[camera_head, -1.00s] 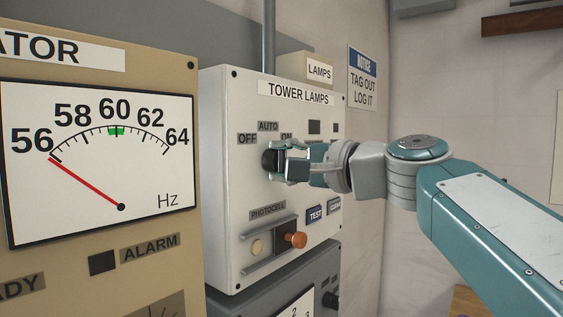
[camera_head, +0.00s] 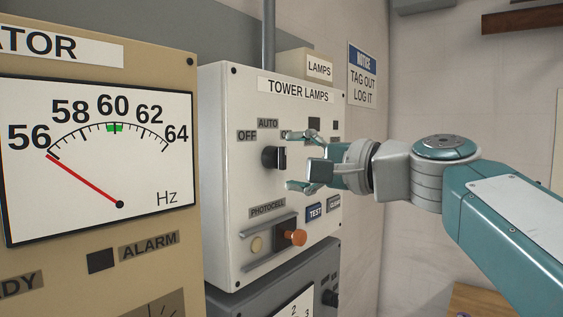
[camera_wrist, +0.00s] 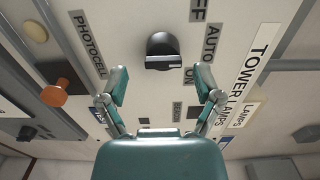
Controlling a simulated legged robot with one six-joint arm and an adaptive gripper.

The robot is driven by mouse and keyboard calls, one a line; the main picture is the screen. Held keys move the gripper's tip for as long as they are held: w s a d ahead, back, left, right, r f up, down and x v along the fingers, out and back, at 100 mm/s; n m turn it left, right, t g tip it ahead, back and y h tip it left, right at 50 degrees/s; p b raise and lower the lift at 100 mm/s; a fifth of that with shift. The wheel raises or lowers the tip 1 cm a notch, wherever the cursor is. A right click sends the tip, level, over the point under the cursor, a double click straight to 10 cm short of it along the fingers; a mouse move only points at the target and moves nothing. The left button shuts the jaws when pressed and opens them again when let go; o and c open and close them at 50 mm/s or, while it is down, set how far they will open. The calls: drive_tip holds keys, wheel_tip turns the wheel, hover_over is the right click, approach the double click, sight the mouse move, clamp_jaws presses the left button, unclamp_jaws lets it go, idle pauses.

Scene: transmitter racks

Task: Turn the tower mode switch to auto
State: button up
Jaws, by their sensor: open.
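The tower mode switch is a black rotary knob (camera_head: 273,158) on the white TOWER LAMPS panel (camera_head: 225,220). Its labels are OFF (camera_head: 247,136), AUTO (camera_head: 268,123) and ON, which my gripper mostly covers in the head view. The knob's grip bar looks upright on the panel, roughly towards AUTO. The wrist view shows the knob (camera_wrist: 163,47) too, with its bar lying across the picture towards the AUTO label (camera_wrist: 210,42). My gripper (camera_head: 293,161) is open and empty, just in front of the knob. Its fingertips (camera_wrist: 160,77) are spread and do not touch the knob.
Below the knob are the photocell bar with an orange knob (camera_head: 297,237) and a blue TEST label (camera_head: 315,211). A beige generator cabinet with a Hz meter (camera_head: 100,160) stands at the left. A notice sign (camera_head: 362,75) hangs behind. Free room lies right of the panel.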

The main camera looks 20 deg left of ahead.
drive_tip(key=v, duration=0.9)
drive_tip(key=shift+d+f, duration=0.1)
drive_tip(key=shift+f, duration=0.05)
